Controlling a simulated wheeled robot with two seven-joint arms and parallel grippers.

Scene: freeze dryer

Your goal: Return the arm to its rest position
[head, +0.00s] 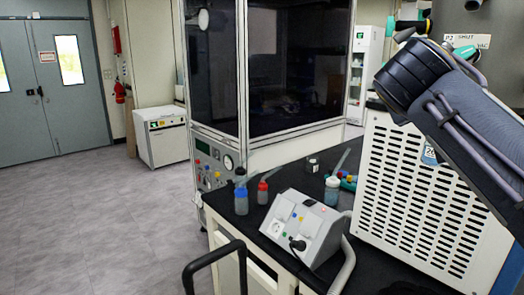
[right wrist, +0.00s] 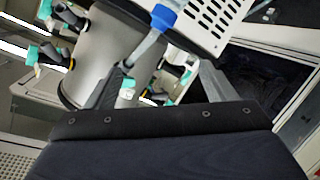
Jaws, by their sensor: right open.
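My right arm (head: 455,115) comes in from the right edge of the head view and reaches up in front of the freeze dryer (head: 405,200), a white cabinet with a slotted vent panel. My right gripper's fingers are not visible in the head view. In the right wrist view my right gripper (right wrist: 165,82) is open, its dark fingers wide apart with nothing clearly held. Beyond them is the grey metal drum (right wrist: 98,50) with teal-and-black valves. A blue-collared part (right wrist: 163,18) on a pale stem shows above the gap. My left gripper is not in view.
A black bench (head: 275,240) holds a grey control box (head: 303,228), a blue-capped bottle (head: 241,200), a red-capped bottle (head: 262,192) and another bottle (head: 332,190). A glass-fronted cabinet (head: 218,125) stands behind. The floor (head: 85,225) at left is clear.

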